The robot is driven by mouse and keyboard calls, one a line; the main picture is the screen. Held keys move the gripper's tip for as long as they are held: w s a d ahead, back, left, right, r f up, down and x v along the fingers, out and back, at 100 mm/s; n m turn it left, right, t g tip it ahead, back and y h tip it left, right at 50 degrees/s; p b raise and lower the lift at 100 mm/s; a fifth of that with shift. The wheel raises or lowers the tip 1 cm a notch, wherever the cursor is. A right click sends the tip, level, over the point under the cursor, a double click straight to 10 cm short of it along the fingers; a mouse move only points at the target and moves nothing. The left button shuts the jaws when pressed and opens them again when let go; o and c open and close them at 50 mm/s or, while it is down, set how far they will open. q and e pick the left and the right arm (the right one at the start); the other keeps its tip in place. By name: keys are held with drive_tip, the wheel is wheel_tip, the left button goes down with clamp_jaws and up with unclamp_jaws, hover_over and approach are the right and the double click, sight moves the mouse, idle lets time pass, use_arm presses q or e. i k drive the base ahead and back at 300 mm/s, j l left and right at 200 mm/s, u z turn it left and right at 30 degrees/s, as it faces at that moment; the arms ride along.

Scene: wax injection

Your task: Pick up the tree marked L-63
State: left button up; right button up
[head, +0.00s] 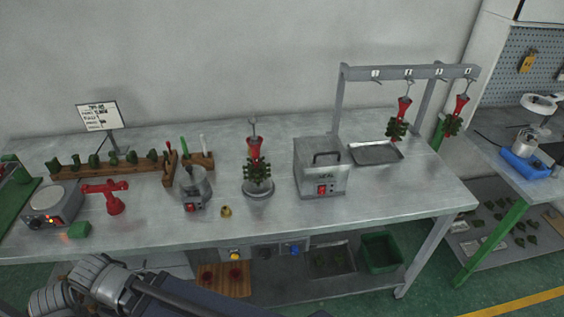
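Three wax trees with red funnel-like tops and dark green pieces are in the head view. One tree (257,168) stands upright on a round metal base near the middle of the table. A second tree (398,123) hangs from the rack above the metal tray. A third tree (455,118) hangs at the rack's right end. No L-63 marking is legible on any of them, so I cannot tell which is which. Neither gripper shows. Only grey and dark links of my own arm show at the bottom left, well apart from the trees.
The rack (425,73) stands at the table's back right. A metal box machine (322,167) stands between the middle tree and the metal tray (376,152). A pot (193,187), red stand (112,198) and wooden rack (105,167) fill the left. The front right tabletop is clear.

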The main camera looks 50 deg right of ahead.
sight(256, 168)
drive_tip(key=z, duration=1.6)
drive_tip(key=k+j+u, duration=0.2)
drive_tip(key=j, duration=0.25)
drive_tip(key=j+u, duration=0.2)
drive_tip(key=j, duration=0.2)
drive_tip(key=k+j+u, duration=0.2)
drive_tip(key=j, duration=0.3)
drive_tip(key=i+l, duration=0.45)
